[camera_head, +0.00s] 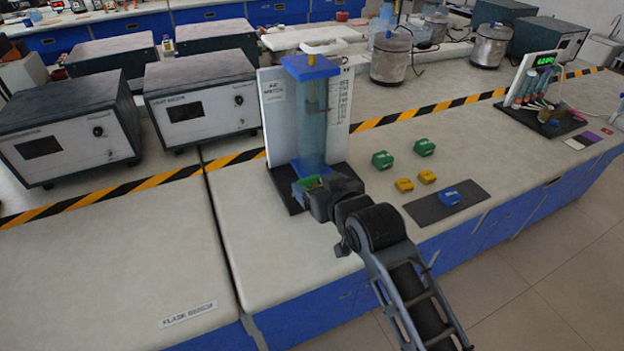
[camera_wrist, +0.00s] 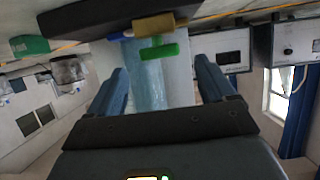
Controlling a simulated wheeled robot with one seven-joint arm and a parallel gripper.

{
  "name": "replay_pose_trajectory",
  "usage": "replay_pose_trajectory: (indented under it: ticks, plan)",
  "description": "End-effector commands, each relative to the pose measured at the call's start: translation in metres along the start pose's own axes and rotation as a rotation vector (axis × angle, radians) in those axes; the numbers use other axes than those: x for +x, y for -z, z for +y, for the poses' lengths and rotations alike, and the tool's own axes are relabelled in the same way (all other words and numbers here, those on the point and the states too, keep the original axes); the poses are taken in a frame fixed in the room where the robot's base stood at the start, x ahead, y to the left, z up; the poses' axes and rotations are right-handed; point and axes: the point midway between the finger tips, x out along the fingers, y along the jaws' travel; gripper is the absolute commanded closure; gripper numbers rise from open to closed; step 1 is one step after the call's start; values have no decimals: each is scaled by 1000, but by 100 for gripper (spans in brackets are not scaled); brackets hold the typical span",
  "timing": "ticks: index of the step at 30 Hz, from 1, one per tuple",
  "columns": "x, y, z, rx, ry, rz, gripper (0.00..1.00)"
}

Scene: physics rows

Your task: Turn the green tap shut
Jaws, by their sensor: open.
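The green tap (camera_head: 312,182) is low on the front of a clear blue column (camera_head: 311,125) with a blue cap, standing on a dark base before a white board. My gripper (camera_head: 319,192) is at the foot of the column and partly hides the tap. In the wrist view, which looks upside down, the green tap (camera_wrist: 160,51) is a bar lying crosswise ahead of my open gripper (camera_wrist: 162,80). It lies between the lines of the two blue fingers. I see nothing held; contact with the tap is unclear.
Green blocks (camera_head: 382,159), yellow blocks (camera_head: 404,185) and a dark mat (camera_head: 425,211) with a blue block (camera_head: 449,197) lie right of the column. Grey instrument boxes (camera_head: 203,100) stand behind left. A striped tape line (camera_head: 400,117) crosses the bench.

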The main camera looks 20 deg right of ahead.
Motion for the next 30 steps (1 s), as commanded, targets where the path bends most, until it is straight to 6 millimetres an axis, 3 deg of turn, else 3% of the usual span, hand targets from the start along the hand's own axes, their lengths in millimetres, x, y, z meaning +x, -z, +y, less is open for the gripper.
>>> replay_pose_trajectory:
  ticks: [3, 9, 20, 30]
  plan:
    - [18, 0, 0, 0, 0, -1, 17]
    - [36, 0, 0, 0, 0, 0, 17]
    - [40, 0, 0, 0, 0, 0, 18]
    - [40, 0, 0, 0, 0, 0, 51]
